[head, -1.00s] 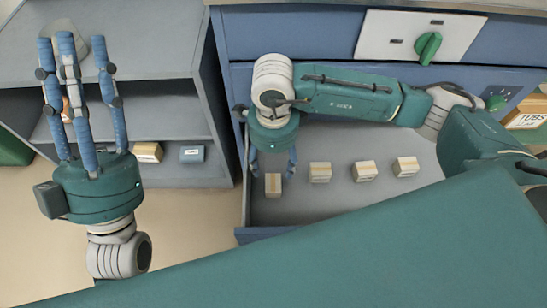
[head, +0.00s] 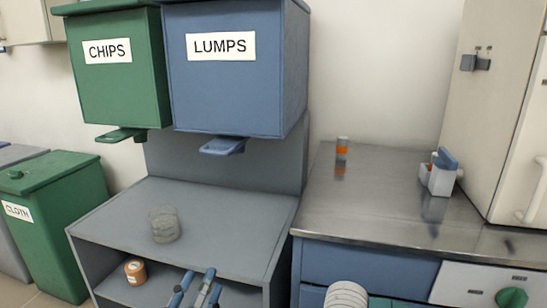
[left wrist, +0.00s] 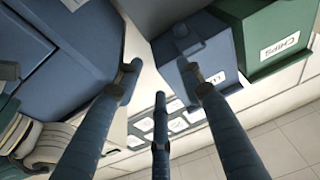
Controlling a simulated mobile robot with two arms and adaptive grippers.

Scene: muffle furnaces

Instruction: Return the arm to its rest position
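My left gripper (head: 197,284) shows only by its blue fingertips at the bottom edge of the head view, in front of the grey shelf unit. In the left wrist view its three fingers (left wrist: 160,80) are spread apart with nothing between them, so it is open and empty. A pale ringed joint of my right arm (head: 346,295) shows at the bottom of the head view, in front of the blue cabinet. My right gripper is below the picture and cannot be seen.
A green CHIPS bin (head: 120,85) and a blue LUMPS bin (head: 235,95) hang above the grey shelf unit (head: 105,215). The steel counter (head: 385,215) at right bears an orange-banded vial (head: 342,148) and a small white-and-blue device (head: 440,175).

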